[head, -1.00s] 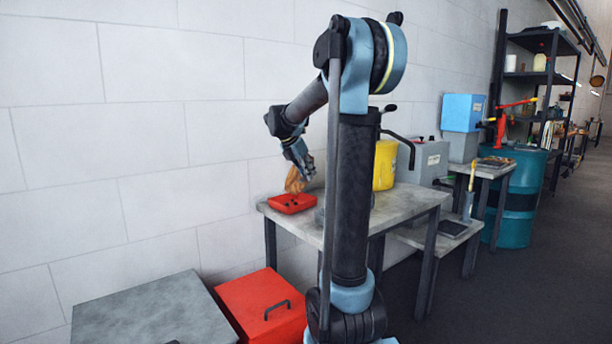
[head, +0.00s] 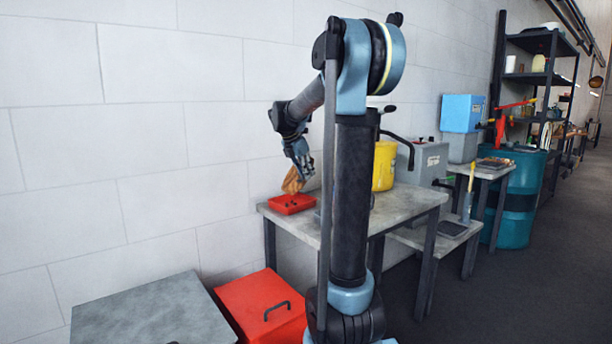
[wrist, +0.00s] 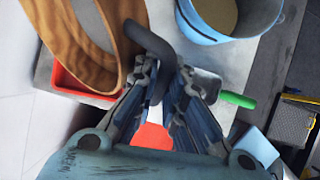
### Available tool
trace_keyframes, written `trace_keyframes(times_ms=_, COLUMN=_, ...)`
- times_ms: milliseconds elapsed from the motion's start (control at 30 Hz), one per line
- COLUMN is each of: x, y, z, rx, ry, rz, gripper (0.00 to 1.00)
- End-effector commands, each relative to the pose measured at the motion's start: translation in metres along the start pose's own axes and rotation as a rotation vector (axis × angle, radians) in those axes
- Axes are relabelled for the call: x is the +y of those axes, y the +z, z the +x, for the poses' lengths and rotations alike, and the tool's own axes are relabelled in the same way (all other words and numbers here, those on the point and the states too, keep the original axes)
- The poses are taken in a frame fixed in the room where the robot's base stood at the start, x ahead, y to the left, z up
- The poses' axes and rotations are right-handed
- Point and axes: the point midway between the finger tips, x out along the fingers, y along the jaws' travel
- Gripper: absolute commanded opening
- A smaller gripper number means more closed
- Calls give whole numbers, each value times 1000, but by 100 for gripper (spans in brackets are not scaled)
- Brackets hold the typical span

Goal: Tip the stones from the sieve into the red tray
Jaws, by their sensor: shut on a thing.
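My gripper (wrist: 163,75) is shut on the dark curved handle of the wooden-rimmed sieve (wrist: 82,50). In the head view my gripper (head: 305,168) points down and the sieve (head: 293,181) hangs steeply tilted, nearly on edge, just above the red tray (head: 283,208). A few small dark lumps, apparently stones (head: 291,201), lie in the tray. In the wrist view the tray's red rim (wrist: 62,82) shows below the sieve. The sieve's mesh and any stones still in it cannot be made out.
The tray stands at the left end of a grey table (head: 402,205), near the wall. A yellow bucket (head: 384,165) stands behind. In the wrist view a blue-rimmed bucket (wrist: 205,38) with tan contents and a green-handled tool (wrist: 237,99) are close by. A red box (head: 262,305) is below.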

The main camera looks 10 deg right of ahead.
Motion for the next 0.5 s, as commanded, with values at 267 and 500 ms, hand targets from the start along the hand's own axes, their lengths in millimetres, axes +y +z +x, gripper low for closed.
trace_keyframes(times_ms=267, x=0, y=1, z=-3, rx=220, ry=42, rz=99, gripper=0)
trace_keyframes(times_ms=500, x=0, y=0, z=-6, rx=418, ry=82, rz=185, gripper=0)
